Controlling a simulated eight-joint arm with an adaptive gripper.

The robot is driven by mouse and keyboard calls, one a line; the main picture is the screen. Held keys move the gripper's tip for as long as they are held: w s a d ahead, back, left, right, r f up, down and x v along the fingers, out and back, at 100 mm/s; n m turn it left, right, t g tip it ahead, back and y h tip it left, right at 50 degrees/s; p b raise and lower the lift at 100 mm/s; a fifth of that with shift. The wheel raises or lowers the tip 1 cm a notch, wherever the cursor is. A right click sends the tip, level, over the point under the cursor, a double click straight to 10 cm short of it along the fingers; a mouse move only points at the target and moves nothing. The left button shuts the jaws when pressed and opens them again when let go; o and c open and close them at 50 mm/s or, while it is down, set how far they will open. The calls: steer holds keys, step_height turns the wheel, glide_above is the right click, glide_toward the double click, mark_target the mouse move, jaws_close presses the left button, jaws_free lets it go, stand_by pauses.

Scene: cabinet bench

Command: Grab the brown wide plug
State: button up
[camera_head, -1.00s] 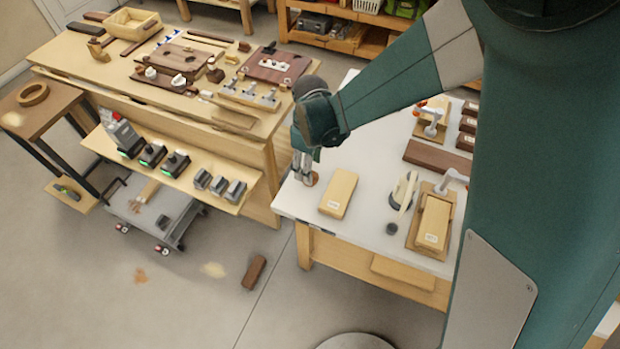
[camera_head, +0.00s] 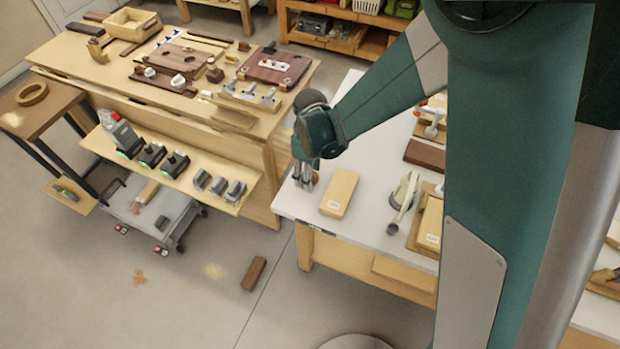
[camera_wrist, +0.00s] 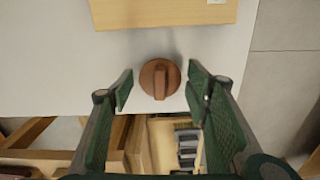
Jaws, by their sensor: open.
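The brown wide plug (camera_wrist: 160,78) is a round brown disc with a raised bar across it. In the wrist view it lies on the white tabletop near its edge, between and a little beyond my two fingertips. My gripper (camera_wrist: 158,90) is open, with one green finger to each side of the plug and no visible contact. In the head view my gripper (camera_head: 304,183) points down at the near left corner of the white table (camera_head: 375,215). The plug (camera_head: 315,178) shows only in part there, beside the fingers.
A light wooden block (camera_head: 339,193) lies on the table close to the plug, and its side (camera_wrist: 165,12) spans the top of the wrist view. A white clamp (camera_head: 404,190) and a dark knob (camera_head: 392,230) stand further right. A workbench (camera_head: 75,55) stands to the left.

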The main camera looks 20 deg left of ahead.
steer(key=shift+c, duration=0.4)
steer(key=c, duration=0.6)
steer(key=shift+r, duration=0.15)
steer(key=shift+r+p, duration=0.8)
steer(key=shift+r, duration=4.05)
